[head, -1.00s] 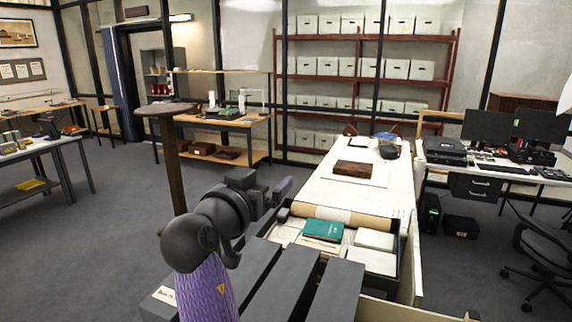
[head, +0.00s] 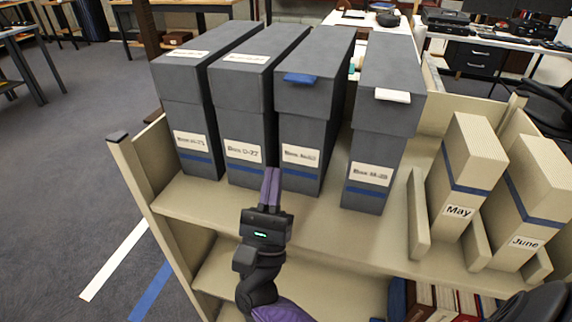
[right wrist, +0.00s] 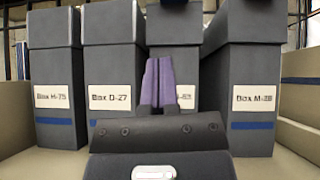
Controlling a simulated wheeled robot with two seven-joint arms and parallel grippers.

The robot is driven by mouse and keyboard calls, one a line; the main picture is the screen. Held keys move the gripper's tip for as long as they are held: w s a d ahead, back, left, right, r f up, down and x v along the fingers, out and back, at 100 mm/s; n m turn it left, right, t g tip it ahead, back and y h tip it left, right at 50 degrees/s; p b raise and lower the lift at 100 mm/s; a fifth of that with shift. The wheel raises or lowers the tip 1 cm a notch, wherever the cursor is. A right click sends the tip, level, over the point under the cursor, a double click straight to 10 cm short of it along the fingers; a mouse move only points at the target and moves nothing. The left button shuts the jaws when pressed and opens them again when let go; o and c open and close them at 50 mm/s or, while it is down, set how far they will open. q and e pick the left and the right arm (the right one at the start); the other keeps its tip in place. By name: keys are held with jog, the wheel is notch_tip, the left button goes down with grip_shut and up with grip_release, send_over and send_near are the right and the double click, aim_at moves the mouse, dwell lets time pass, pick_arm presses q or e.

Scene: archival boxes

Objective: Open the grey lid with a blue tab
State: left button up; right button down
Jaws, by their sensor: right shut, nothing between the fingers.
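The grey lid with a blue tab (head: 318,66) sits closed on the third grey archival box from the left (head: 304,150). Its blue tab (head: 300,79) sticks out at the front top edge. My right gripper (head: 271,176) is shut and empty, its purple fingers pointing at the boxes, below and left of the tab. In the right wrist view the shut fingers (right wrist: 157,78) stand in front of the third box (right wrist: 183,60) and partly cover its label. The tab cannot be made out there. My left gripper is out of view.
Two grey boxes with white tabs (head: 187,53) (head: 246,58) stand to the left, and another with a white tab (head: 393,96) to the right. Beige May (head: 465,180) and June (head: 530,200) boxes stand further right. The beige shelf (head: 290,212) is bare in front of the boxes.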

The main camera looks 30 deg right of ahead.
jog(key=d+m+g+h, duration=0.1)
jog(key=d+m+g, duration=0.1)
jog(key=m+g, duration=0.1)
jog(key=p, duration=0.3)
send_near(305, 78)
jog(key=w+d, duration=0.1)
jog(key=d, duration=0.1)
jog(key=w+d, duration=0.2)
jog(key=shift+w+d+f, duration=0.1)
jog(key=shift+w, duration=0.2)
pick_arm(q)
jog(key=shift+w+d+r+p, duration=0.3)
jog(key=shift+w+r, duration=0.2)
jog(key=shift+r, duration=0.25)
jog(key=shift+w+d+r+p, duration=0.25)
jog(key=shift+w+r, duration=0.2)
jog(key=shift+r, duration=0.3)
pick_arm(e)
jog(key=shift+w+r, duration=0.1)
jog(key=shift+r, duration=1.85)
